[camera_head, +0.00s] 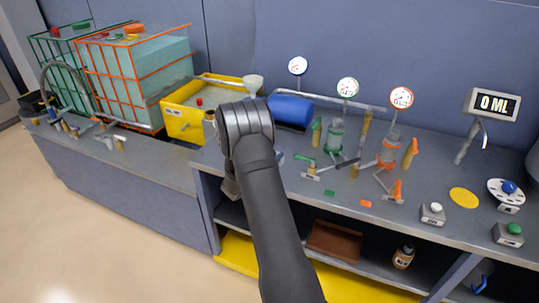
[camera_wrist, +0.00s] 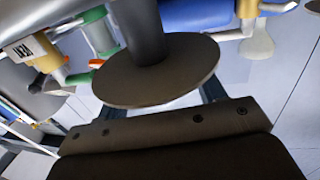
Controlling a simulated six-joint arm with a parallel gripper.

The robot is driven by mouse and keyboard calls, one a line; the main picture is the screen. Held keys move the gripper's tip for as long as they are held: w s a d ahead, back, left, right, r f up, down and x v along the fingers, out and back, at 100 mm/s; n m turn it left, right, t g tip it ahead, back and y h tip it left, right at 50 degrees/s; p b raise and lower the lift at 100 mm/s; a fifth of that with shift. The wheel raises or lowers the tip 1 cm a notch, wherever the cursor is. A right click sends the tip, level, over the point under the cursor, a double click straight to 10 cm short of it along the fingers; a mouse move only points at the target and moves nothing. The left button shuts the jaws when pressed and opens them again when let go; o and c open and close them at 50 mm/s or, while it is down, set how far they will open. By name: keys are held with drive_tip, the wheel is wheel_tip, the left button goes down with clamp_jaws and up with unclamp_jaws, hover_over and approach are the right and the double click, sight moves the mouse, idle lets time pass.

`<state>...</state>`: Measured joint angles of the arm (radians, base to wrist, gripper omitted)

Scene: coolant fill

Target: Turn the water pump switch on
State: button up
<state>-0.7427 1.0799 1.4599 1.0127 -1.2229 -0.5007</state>
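Several controls stand at the right of the bench in the head view: a box with a white button (camera_head: 433,211), a box with a green button (camera_head: 509,233), and a round white plate with a blue knob (camera_head: 508,188). Their labels are too small to read, so I cannot tell which is the water pump switch. My arm reaches over the bench's front edge at the middle, well left of these controls. My gripper is mostly hidden behind my wrist in the head view. In the wrist view, a dark disc on a thick cylinder (camera_wrist: 155,70) covers the fingertip area.
A display (camera_head: 493,104) reads 0 ML. Gauges, a blue cylinder (camera_head: 290,110), and green and orange valves (camera_head: 390,150) crowd the bench middle. A yellow bin (camera_head: 185,120) and caged tanks (camera_head: 130,75) stand left. A flat yellow disc (camera_head: 464,198) lies between the controls.

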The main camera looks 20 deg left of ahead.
drive_tip(key=shift+s, duration=0.1)
drive_tip(key=s+a, duration=0.3)
drive_tip(key=s, duration=1.4)
drive_tip(key=w+d+r+n+t+y, duration=0.1)
drive_tip(key=w+d+r+n+y, duration=0.1)
drive_tip(key=w+d+n+y, duration=0.35)
drive_tip(key=s+d+f+n+g+y, duration=0.2)
drive_tip(key=d+n+g+y, duration=0.15)
drive_tip(key=d+y, duration=0.45)
drive_tip(key=shift+g, duration=0.25)
drive_tip(key=x, duration=1.7)
drive_tip(key=shift+s+a, duration=0.1)
drive_tip(key=shift+a, duration=0.2)
drive_tip(key=c, duration=1)
